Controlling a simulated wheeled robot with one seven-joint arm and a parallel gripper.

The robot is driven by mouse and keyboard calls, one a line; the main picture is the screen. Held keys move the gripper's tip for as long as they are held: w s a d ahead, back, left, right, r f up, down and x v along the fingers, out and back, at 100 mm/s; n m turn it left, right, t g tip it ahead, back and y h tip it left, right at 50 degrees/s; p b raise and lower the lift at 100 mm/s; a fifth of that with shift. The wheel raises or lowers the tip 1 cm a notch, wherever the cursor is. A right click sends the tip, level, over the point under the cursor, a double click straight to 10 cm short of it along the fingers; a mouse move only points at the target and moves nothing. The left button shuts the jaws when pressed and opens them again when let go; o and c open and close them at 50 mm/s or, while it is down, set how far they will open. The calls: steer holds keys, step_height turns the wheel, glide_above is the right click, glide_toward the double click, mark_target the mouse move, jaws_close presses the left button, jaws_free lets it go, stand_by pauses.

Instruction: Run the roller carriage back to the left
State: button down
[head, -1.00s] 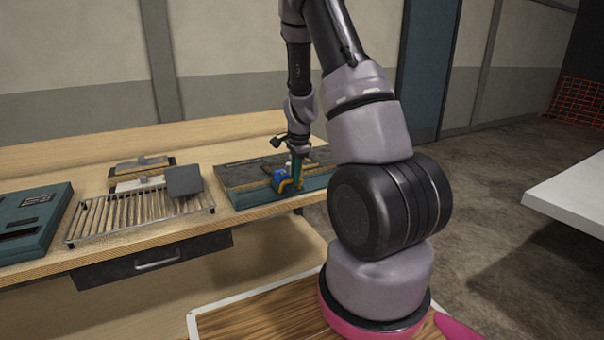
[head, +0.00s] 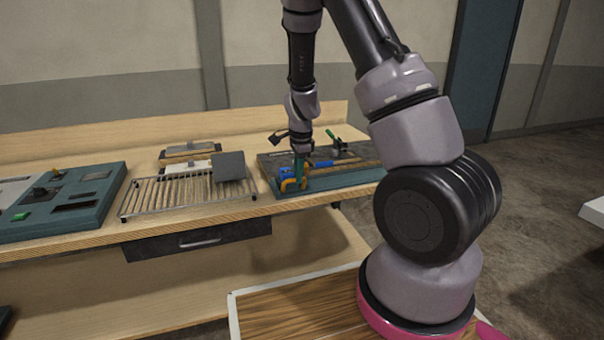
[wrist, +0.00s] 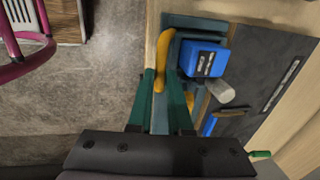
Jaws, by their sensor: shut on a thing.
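The roller carriage, a blue block (head: 286,173) with an orange handle, sits near the left end of a dark board with a teal front (head: 335,180). In the wrist view the blue block (wrist: 203,58) has a pale roller (wrist: 220,91) beside it. My gripper (head: 298,180) comes down from above at the carriage's front. In the wrist view its two green fingers (wrist: 165,98) are shut on the yellow-orange handle (wrist: 162,55). The fingers partly hide the handle's lower part.
A slatted rack (head: 165,197) with a grey square plate (head: 230,166) stands left of the board. A teal panel (head: 85,205) is further left. A green-tipped lever (head: 333,137) stands on the board's back. A drawer (head: 198,242) is below the bench top.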

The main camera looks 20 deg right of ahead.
steer(key=shift+a, duration=0.3)
steer(key=c, duration=0.8)
jaws_free()
steer(key=shift+a, duration=0.1)
steer(key=shift+c, duration=0.2)
steer(key=shift+r, duration=0.1)
step_height(320, 180, up, 10)
steer(key=s, duration=0.2)
steer(key=shift+r, duration=0.2)
